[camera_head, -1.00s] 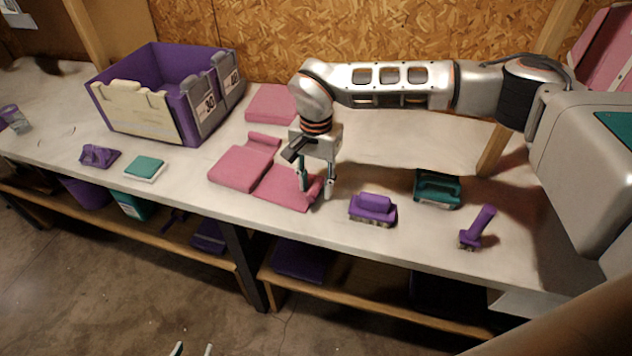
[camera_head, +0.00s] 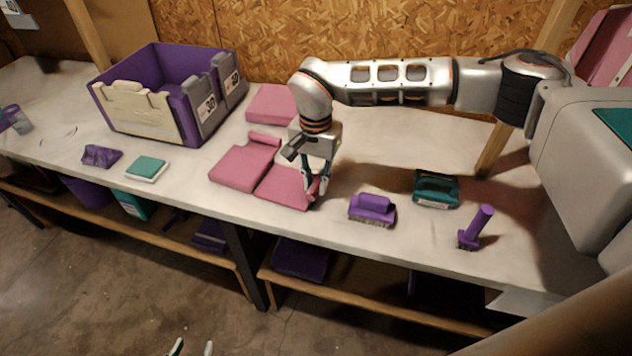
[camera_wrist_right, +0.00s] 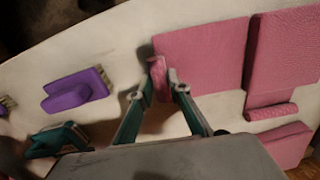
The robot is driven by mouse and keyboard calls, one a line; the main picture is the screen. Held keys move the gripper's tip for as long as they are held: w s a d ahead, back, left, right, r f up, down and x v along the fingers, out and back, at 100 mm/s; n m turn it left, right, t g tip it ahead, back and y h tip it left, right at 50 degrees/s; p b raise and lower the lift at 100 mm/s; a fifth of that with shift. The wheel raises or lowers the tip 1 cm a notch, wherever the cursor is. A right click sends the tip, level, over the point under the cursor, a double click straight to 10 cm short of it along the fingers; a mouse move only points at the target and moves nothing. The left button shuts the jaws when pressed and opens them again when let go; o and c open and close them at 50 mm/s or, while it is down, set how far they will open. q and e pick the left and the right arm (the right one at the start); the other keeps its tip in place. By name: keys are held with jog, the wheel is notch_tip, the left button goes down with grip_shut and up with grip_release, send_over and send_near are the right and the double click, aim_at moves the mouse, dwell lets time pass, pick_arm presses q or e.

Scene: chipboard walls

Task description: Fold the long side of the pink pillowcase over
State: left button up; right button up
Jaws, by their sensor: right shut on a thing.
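The pink pillowcase (camera_head: 284,187) lies on the white table in front of my right arm. In the right wrist view the pillowcase (camera_wrist_right: 203,57) spreads flat to the right of the fingers. My right gripper (camera_head: 316,198) points down at its right edge and is shut on a raised pink edge of it. In the right wrist view this pinched edge stands between the fingertips of my right gripper (camera_wrist_right: 162,88). My left gripper (camera_head: 192,347) shows only as two fingertips at the bottom of the head view, apart from each other, over the floor.
A folded pink cloth (camera_head: 243,166) lies against the pillowcase's left side, with another pink cloth (camera_head: 270,104) behind. A purple brush (camera_head: 372,208), a teal item (camera_head: 436,188) and a purple handled brush (camera_head: 477,229) stand to the right. A purple crate (camera_head: 168,92) is at the back left.

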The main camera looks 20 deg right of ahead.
jog(key=shift+r+p, duration=0.35)
jog(key=shift+r, duration=0.55)
pick_arm(q)
jog(key=shift+w+r, duration=0.3)
jog(key=shift+r, duration=0.6)
pick_arm(e)
jog(key=shift+f, duration=0.1)
jog(key=shift+w+a+r+p, duration=0.1)
jog(key=shift+r+p, duration=0.2)
jog(key=shift+r, duration=0.2)
jog(key=shift+w+a+r+p, duration=0.1)
jog(key=shift+r+p, duration=0.15)
jog(key=shift+r, duration=0.25)
pick_arm(q)
jog(key=shift+r, duration=0.55)
pick_arm(e)
jog(key=shift+r, duration=0.1)
pick_arm(q)
jog(key=shift+r, duration=0.1)
pick_arm(e)
jog(key=shift+w+a+r+p, duration=0.2)
jog(key=shift+r+p, duration=0.2)
jog(key=shift+r, duration=0.15)
jog(key=shift+w+a+r+p, duration=0.1)
jog(key=shift+a+r+p, duration=0.1)
jog(key=shift+r+p, duration=0.25)
pick_arm(q)
jog(key=shift+w+r, duration=0.2)
jog(key=shift+r, duration=0.7)
